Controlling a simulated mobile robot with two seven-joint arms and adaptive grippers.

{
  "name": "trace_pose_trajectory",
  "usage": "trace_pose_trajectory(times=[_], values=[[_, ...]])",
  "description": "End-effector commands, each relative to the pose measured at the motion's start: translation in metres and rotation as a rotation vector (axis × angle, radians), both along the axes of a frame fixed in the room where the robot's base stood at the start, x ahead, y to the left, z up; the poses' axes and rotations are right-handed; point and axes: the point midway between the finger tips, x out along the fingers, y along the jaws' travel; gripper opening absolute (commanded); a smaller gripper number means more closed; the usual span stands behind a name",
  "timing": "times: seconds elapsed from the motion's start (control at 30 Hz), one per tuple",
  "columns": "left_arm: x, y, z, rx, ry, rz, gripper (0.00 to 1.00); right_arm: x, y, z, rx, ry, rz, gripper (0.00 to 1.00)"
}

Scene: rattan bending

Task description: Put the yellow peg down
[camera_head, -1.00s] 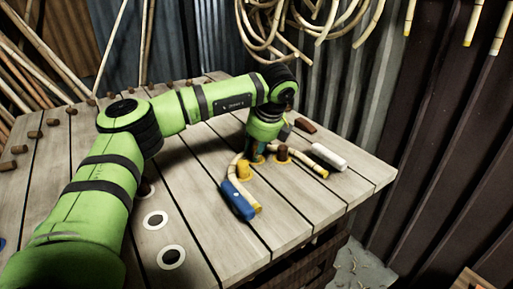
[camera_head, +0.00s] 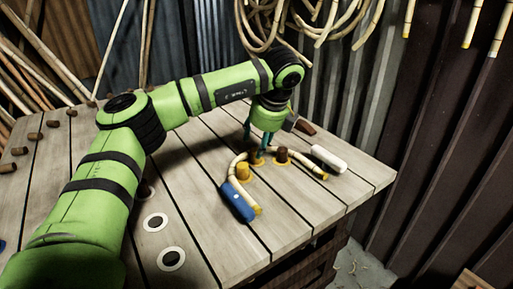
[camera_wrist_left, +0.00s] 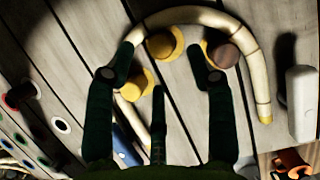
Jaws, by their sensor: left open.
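My left gripper (camera_head: 257,134) is open and empty above the far yellow peg (camera_head: 257,159). That far yellow peg stands upright in the table and shows in the wrist view (camera_wrist_left: 165,43). A nearer yellow peg (camera_head: 243,172) stands beside it; in the wrist view (camera_wrist_left: 139,84) it is partly behind the left finger. A brown peg (camera_head: 281,156) with a yellow collar stands to the right. A pale rattan cane (camera_head: 308,167) curves around the far side of the pegs. My right gripper is not in view.
A blue cylinder (camera_head: 237,203) lies at the cane's left end, and a white cylinder (camera_head: 328,159) lies right of its other end. White-ringed holes (camera_head: 171,259) are at the front left. The table's front right boards (camera_head: 295,215) are clear.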

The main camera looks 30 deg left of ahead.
Motion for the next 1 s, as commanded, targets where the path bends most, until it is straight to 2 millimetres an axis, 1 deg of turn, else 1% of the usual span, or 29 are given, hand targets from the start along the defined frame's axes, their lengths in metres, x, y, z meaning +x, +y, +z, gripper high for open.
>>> trace_pose_trajectory(times=[0.03,0.2,0.3,0.4,0.63,1.0], values=[[-0.001,-0.005,0.013,0.0,-0.003,-0.003,0.55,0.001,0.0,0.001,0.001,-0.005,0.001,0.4],[-0.007,-0.018,0.046,0.0,-0.003,-0.002,0.55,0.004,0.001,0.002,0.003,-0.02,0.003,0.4],[-0.01,-0.022,0.06,0.0,-0.002,-0.002,0.55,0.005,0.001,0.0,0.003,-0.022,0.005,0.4],[-0.011,-0.026,0.069,-0.001,-0.001,-0.002,0.55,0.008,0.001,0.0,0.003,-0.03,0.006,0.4],[-0.013,-0.028,0.075,0.0,0.001,-0.001,0.55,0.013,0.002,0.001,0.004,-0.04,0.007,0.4],[-0.013,-0.028,0.075,0.001,0.0,0.0,0.55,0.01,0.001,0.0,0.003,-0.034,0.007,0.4]])
